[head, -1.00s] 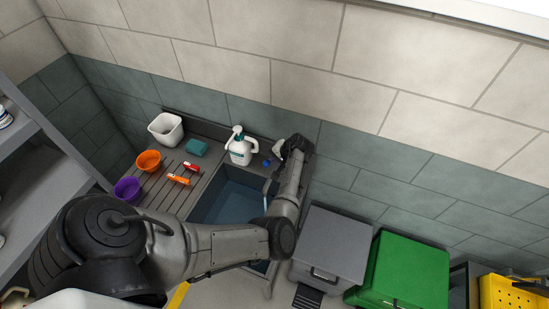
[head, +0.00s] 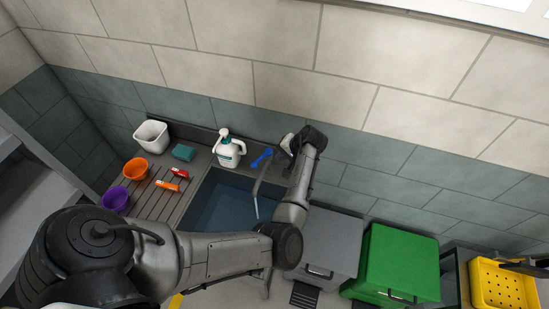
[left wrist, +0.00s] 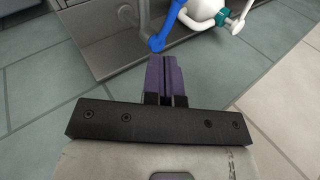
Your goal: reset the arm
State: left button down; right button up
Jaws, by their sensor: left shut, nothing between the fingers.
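My left arm reaches across the sink, with its left gripper (head: 285,143) at the back right of the counter near the tiled wall. In the left wrist view its purple-grey fingers (left wrist: 165,76) are together and empty. A blue tool (head: 262,158) lies on the back ledge beside the tap, left of the gripper and apart from it. The blue tool also shows in the left wrist view (left wrist: 168,25), beyond the fingertips. My right gripper does not show.
A white pump bottle (head: 228,149) stands behind the sink basin (head: 225,205), near the tap (head: 258,190). Orange (head: 135,169) and purple (head: 115,199) bowls and a white tub (head: 151,135) stand left. Grey (head: 330,245) and green (head: 395,262) bins and a yellow basket (head: 503,287) are right.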

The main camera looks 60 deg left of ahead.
pick_arm(q)
jog(key=shift+b+v, duration=0.3)
jog(key=shift+v, duration=1.75)
jog(key=shift+w, duration=0.1)
